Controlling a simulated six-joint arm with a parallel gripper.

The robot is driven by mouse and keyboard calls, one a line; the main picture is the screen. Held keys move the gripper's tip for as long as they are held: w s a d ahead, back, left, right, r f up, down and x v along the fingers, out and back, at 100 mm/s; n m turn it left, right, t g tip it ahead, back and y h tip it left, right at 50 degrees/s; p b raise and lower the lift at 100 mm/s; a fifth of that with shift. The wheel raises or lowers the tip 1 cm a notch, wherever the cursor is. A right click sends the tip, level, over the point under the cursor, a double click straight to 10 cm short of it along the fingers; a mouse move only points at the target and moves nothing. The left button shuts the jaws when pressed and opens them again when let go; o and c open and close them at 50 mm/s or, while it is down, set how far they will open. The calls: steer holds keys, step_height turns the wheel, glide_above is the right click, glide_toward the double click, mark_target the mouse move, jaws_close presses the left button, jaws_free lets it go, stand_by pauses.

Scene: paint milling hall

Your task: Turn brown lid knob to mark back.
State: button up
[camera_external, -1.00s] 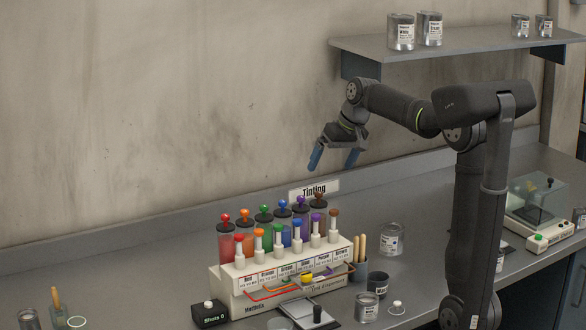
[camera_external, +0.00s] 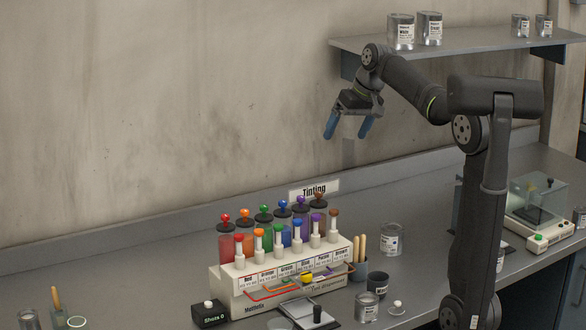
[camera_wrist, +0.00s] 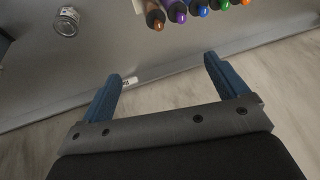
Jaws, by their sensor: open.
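The tinting dispenser (camera_external: 240,300) stands on the bench with a row of coloured canisters at its back. The brown canister is at the right end, its dark lid topped by a small brown lid knob (camera_external: 318,195). A brown-topped plunger (camera_external: 334,213) stands in front of it. In the wrist view a brown top (camera_wrist: 155,17) shows at the upper edge; I cannot tell whether it is knob or plunger. Mark lettering is too small to read. My gripper (camera_external: 348,128) is open and empty, well above the dispenser; both blue fingers show in the wrist view (camera_wrist: 163,68).
A "Tinting" sign (camera_external: 314,189) stands behind the canisters. A shelf with cans (camera_external: 460,48) hangs at upper right. The wall is behind the bench.

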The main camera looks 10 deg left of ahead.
steer(key=c, duration=1)
steer(key=m+g+h, duration=0.1)
steer(key=m+h, duration=0.3)
steer(key=m, duration=1.7)
glide_above(319, 192)
step_height(319, 192, down, 17)
steer(key=shift+w+f, duration=0.1)
steer(key=shift+f, duration=0.05)
jaws_close()
